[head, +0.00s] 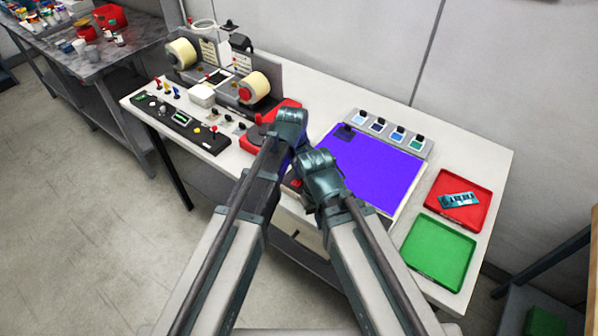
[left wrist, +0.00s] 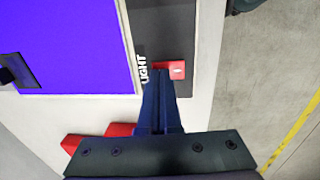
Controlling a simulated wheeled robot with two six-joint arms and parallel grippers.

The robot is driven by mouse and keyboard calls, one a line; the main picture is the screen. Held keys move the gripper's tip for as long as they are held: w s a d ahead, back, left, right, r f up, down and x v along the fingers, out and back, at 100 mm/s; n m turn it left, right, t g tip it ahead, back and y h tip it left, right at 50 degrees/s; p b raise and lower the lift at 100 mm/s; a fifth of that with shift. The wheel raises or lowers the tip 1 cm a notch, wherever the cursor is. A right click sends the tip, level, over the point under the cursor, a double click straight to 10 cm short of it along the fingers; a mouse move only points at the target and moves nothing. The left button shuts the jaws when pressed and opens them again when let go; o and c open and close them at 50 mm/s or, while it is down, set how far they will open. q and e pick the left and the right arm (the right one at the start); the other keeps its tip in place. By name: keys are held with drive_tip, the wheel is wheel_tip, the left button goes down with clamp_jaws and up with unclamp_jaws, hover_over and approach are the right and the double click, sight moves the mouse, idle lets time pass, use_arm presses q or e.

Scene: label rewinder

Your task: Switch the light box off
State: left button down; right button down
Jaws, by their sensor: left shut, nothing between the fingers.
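The light box (head: 378,172) has a glowing blue-violet panel, which also fills the upper left of the left wrist view (left wrist: 65,45). On its dark side strip, beside the word LIGHT, is a red switch (left wrist: 178,69). My left gripper (left wrist: 159,73) is shut and empty, its fingertips over or right beside the switch's left edge. I cannot tell whether they touch it. In the head view my left arm reaches to the box's front left corner, and its fingertips are mostly hidden. My right arm crosses close by; its fingers cannot be made out.
A red tray (head: 484,205) with a teal card and a green tray (head: 438,252) lie to the right. The rewinder's control panel (head: 181,122) and label rolls stand to the left. Swatches (head: 379,126) line the box's back edge. A black object (head: 345,131) sits on the panel.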

use_arm(q)
drive_tip(key=shift+w+f, duration=0.1)
drive_tip(key=shift+f, duration=0.2)
drive_tip(key=shift+r, duration=0.15)
drive_tip(key=shift+s, duration=0.2)
drive_tip(key=shift+s+a, duration=0.2)
drive_tip(key=shift+s, duration=0.15)
drive_tip(key=shift+s+a, duration=0.2)
drive_tip(key=shift+a, duration=0.05)
drive_tip(key=shift+r, duration=0.1)
